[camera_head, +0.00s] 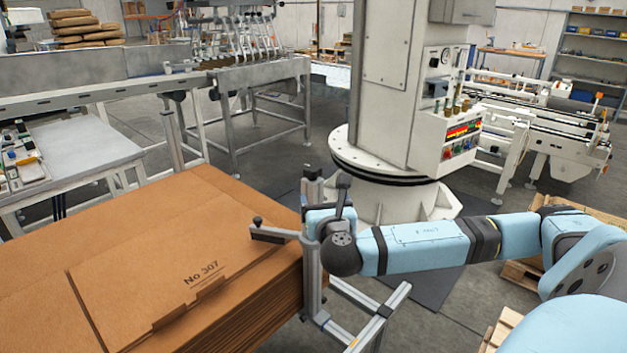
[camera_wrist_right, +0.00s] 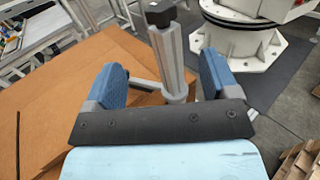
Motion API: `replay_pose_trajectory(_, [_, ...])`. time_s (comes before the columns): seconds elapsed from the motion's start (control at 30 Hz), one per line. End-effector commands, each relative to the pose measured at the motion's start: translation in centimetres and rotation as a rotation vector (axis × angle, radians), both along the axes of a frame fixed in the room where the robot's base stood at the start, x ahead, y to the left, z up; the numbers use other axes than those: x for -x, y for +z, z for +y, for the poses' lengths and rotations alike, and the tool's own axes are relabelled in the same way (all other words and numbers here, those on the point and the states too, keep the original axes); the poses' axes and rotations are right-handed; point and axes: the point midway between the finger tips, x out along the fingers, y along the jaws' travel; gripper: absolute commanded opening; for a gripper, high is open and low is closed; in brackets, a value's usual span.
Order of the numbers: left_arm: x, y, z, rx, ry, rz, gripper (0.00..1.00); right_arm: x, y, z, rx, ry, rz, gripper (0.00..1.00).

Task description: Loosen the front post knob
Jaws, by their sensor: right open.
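A grey upright post (camera_head: 313,284) stands at the near right corner of the cardboard stack. A black block-like cap tops the post in the right wrist view (camera_wrist_right: 160,14); it also shows in the head view (camera_head: 312,172). I cannot tell for sure whether this cap is the front post knob. Gaps show beside the post. My left gripper is out of view.
The stack of brown cardboard sheets (camera_head: 130,260) fills the lower left. A white column on a round base (camera_head: 385,165) stands behind the post. A grey conveyor frame (camera_head: 240,80) runs across the back left. Pallets (camera_head: 522,275) lie on the right.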

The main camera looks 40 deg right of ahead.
Motion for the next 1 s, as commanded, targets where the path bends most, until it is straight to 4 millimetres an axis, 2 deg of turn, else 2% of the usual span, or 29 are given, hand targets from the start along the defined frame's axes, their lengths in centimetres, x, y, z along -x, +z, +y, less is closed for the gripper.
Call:
replay_pose_trajectory(0.17, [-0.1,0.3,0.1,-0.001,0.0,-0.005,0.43,-1.6,0.3,-1.2,0.013,-0.007,-0.001,0.8])
replay_pose_trajectory(0.63, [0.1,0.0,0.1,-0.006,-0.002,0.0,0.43,-9.4,0.3,-6.5,0.007,-0.006,-0.001,0.8])
replay_pose_trajectory(0.8, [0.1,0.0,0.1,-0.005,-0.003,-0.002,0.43,-10.9,0.2,-7.4,0.006,-0.003,-0.001,0.8])
replay_pose_trajectory(1.0, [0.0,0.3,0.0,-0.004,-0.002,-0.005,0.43,-11.3,0.1,-7.7,0.006,-0.003,0.0,0.8])
